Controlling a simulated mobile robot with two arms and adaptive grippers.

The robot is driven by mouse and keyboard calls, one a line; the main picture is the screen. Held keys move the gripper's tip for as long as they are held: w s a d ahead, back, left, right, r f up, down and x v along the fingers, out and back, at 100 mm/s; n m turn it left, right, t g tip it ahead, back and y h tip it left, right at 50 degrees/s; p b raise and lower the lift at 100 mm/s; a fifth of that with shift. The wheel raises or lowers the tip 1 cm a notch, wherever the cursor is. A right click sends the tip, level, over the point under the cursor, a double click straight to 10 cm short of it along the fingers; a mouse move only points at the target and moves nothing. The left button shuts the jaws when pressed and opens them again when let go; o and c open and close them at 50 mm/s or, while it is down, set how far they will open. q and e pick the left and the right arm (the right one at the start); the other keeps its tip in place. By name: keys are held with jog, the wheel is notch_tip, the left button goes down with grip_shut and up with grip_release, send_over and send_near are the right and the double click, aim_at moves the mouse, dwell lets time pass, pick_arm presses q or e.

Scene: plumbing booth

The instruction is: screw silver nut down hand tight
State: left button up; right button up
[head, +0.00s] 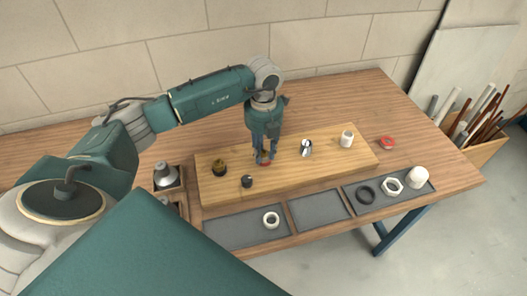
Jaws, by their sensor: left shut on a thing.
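A wooden board (225,187) lies on the table with several fittings standing on it. My left gripper (264,160) points straight down at the middle of the board. It is shut on a small part mostly hidden by its fingers; a bit of red shows at the fingertips. I cannot tell whether this part is the silver nut. A silver fitting with a dark mark (306,148) stands on the board just right of the gripper, apart from it. My right gripper is not in view.
A brass-and-black fitting (219,168), a black post (247,181) and a white cylinder (346,139) stand on the board. A red ring (387,142) lies to its right. Grey trays (237,232) in front hold white and black rings and a white cap (417,177).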

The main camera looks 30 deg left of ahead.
pick_arm(q)
jog(key=shift+s+d+f+m+b, duration=0.1)
jog(key=shift+m+b, duration=0.35)
jog(key=shift+m, duration=0.55)
jog(key=shift+s+d+f+m+b, duration=0.1)
jog(key=shift+m+b, duration=0.3)
jog(key=shift+m, duration=0.6)
jog(key=o, duration=1.1)
jog(key=shift+o, duration=0.7)
jog(key=shift+d+r, duration=0.1)
jog(key=shift+r, duration=0.05)
jog(key=o, duration=0.8)
jog(key=shift+w, duration=0.1)
jog(key=shift+a+r, duration=0.1)
jog(key=shift+a, duration=0.1)
